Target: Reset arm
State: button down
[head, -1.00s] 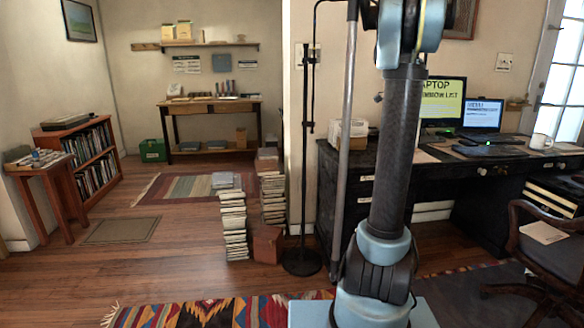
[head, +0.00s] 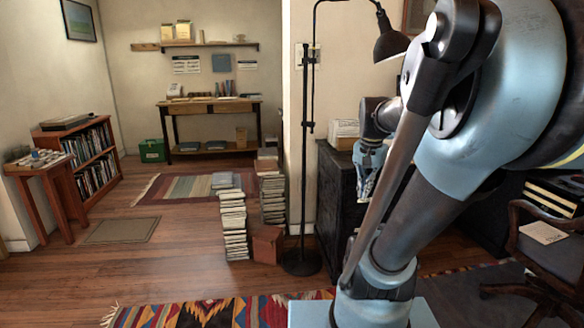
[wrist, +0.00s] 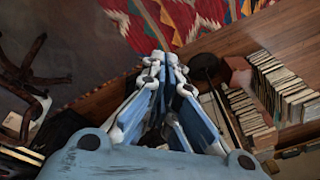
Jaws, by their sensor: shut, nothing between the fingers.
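My arm fills the right side of the head view, folded and bent in front of the dark desk. My gripper (head: 367,178) shows small at the arm's far end, in front of the desk's left end. In the wrist view my gripper (wrist: 165,62) has its fingers together with nothing between them. It points over the floor, toward the patterned rug.
Stacks of books (head: 233,222) stand on the wooden floor left of the desk (head: 343,190), beside a lamp pole (head: 304,150). A colourful rug (head: 215,312) lies in front. A chair (head: 545,240) is at right. Open floor lies at left.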

jog(key=c, duration=2.2)
grip_release()
jog(key=s+a+f+n, duration=0.1)
jog(key=s+f+n, duration=0.1)
jog(key=s+f, duration=0.1)
jog(key=s+a+f+n, duration=0.1)
jog(key=s+f+n, duration=0.1)
jog(key=s+f, duration=0.2)
jog(key=s+a+f+n, duration=0.1)
jog(key=s+f+n, duration=0.1)
jog(key=s+f, duration=0.1)
jog(key=shift+s+a+f+n, duration=0.15)
jog(key=shift+s+f+n, duration=0.1)
jog(key=shift+f+n, duration=0.25)
jog(key=shift+c, duration=0.2)
jog(key=o, duration=0.5)
jog(key=shift+s+f, duration=0.1)
jog(key=shift+f, duration=0.1)
